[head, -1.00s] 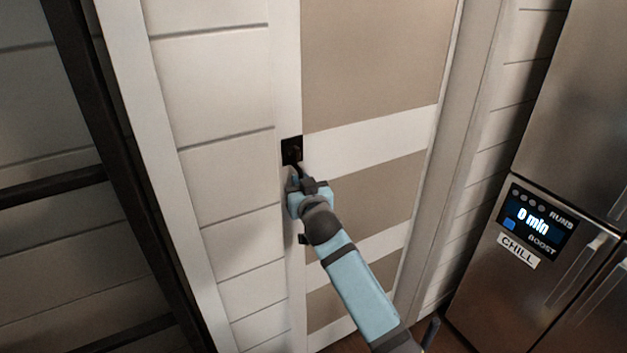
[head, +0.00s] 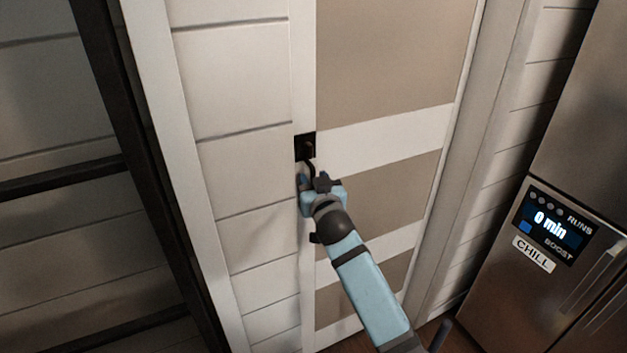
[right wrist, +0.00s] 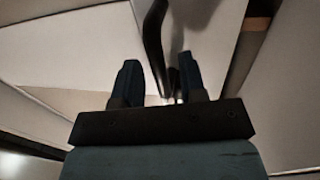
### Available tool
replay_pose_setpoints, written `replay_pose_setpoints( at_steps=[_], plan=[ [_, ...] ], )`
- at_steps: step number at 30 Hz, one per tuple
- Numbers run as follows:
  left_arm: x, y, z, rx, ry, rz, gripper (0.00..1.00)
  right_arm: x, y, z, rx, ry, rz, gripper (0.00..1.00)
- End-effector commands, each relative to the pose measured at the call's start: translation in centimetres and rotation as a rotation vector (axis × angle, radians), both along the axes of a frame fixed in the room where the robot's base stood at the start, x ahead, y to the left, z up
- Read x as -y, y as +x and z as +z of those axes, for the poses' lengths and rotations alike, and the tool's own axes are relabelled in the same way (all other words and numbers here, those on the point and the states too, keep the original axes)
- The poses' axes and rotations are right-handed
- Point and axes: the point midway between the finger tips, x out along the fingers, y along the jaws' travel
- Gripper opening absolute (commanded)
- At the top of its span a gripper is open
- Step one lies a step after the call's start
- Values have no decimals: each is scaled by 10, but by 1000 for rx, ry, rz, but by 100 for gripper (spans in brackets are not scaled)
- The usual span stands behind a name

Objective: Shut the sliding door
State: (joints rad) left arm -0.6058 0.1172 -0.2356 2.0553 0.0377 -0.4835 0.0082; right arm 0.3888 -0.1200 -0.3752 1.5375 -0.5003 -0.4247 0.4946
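The sliding door (head: 385,130) has white rails and tan panels and fills the middle of the head view. Its black recessed handle plate (head: 305,147) sits on its left white stile. My right gripper (head: 313,175) is just below the plate, close to the handle. In the right wrist view the two fingers of my right gripper (right wrist: 159,78) stand apart. A dark curved handle bar (right wrist: 153,42) passes between them, with gaps showing beside it. I cannot tell whether a finger touches it. My left gripper is not in view.
A white post (head: 175,170) and a dark metal frame (head: 130,140) stand left of the door, with pale plank wall (head: 235,165) between post and door. A steel fridge (head: 575,130) with a display stands at the right.

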Motion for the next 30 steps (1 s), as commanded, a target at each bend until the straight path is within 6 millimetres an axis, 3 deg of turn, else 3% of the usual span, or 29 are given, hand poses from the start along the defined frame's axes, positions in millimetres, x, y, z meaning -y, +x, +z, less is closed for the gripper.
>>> replay_pose_setpoints(
  at_steps=[12, 22, 23, 27, 30],
  plan=[
    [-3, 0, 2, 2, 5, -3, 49, 13, -61, -1, -2, 0, -1, 38],
    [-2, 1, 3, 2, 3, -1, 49, 14, -67, -1, -2, 0, -1, 38],
    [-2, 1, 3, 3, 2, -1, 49, 14, -67, -1, -2, 0, -1, 36],
    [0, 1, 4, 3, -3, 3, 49, 21, -65, -2, -15, 1, 2, 4],
    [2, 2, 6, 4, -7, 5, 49, 41, -59, -7, -57, 6, 8, 0]
  ],
)
